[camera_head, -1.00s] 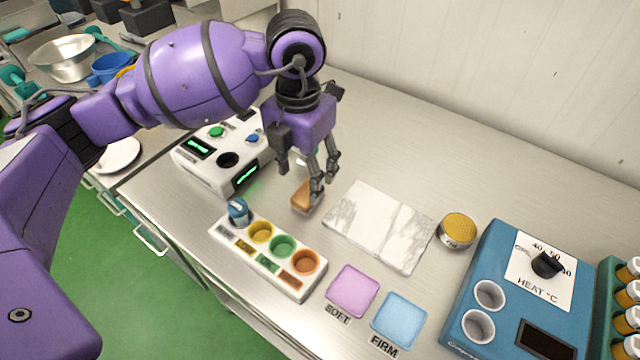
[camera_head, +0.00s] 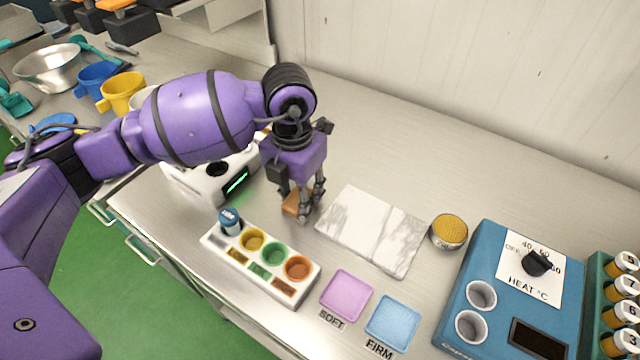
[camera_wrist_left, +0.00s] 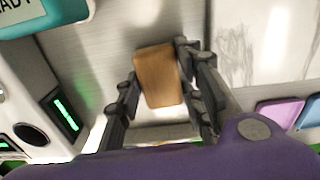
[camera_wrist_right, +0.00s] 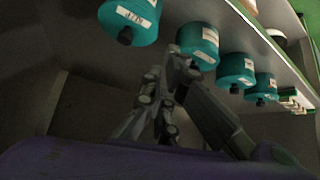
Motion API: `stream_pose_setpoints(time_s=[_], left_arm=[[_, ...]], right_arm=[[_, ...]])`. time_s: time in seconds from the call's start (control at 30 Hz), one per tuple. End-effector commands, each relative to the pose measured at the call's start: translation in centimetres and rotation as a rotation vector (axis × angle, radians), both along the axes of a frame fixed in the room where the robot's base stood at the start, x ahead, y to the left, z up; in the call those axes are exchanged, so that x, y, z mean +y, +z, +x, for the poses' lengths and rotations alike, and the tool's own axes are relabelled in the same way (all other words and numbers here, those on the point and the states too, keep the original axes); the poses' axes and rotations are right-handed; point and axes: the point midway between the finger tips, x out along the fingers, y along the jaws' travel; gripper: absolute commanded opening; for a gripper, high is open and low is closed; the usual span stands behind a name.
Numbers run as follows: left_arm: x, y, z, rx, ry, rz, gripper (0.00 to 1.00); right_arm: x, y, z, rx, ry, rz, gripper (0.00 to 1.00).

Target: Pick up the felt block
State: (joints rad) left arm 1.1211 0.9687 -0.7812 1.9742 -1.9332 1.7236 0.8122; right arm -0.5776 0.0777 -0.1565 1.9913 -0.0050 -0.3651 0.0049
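The felt block is a small orange-brown block (camera_head: 292,204) lying on the steel counter left of the marble slab. In the left wrist view the block (camera_wrist_left: 158,76) lies between the fingertips of my left gripper (camera_wrist_left: 157,62). One finger stands on each side, and the right fingertip is very close to the block; contact cannot be made out. The gripper (camera_head: 309,202) points down in the head view, partly hiding the block. My right gripper (camera_wrist_right: 164,84) is away from the counter, its fingers drawn together with nothing seen in them.
A white device (camera_head: 205,182) stands left of the block. A tray with coloured cups (camera_head: 262,263) is in front. A marble slab (camera_head: 372,230) is at right, then a round tin (camera_head: 449,232) and blue heater (camera_head: 500,262). Teal cylinders (camera_wrist_right: 197,42) hang near my right gripper.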

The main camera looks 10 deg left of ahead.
Motion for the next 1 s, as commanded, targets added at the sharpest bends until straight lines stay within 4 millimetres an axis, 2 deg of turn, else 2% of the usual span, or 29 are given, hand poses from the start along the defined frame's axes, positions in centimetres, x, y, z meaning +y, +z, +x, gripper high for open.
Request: stream_pose_setpoints(time_s=[0.1,0.4,0.57,0.67,0.93,1.0], left_arm=[[0.0,0.0,0.0,0.001,0.001,0.000,0.09],[0.0,0.3,0.0,0.000,0.001,0.000,0.09],[0.0,1.8,0.1,-0.002,0.002,0.000,0.09],[0.0,3.5,0.0,-0.004,0.000,0.000,0.09],[-0.8,9.5,-5.1,-0.007,-0.005,0.000,0.09],[-1.1,10.1,-7.1,-0.002,-0.006,0.001,0.09]], right_arm=[[-0.1,-0.2,-0.4,0.008,-0.001,-0.001,0.00],[0.0,0.0,0.0,0.000,0.000,0.000,0.00],[0.1,0.3,0.6,-0.012,0.002,0.001,0.00],[0.1,0.6,0.9,-0.018,0.003,0.001,0.00],[0.1,1.0,1.3,-0.027,0.003,0.001,0.00],[0.1,0.8,1.2,-0.024,0.003,0.001,0.00]])
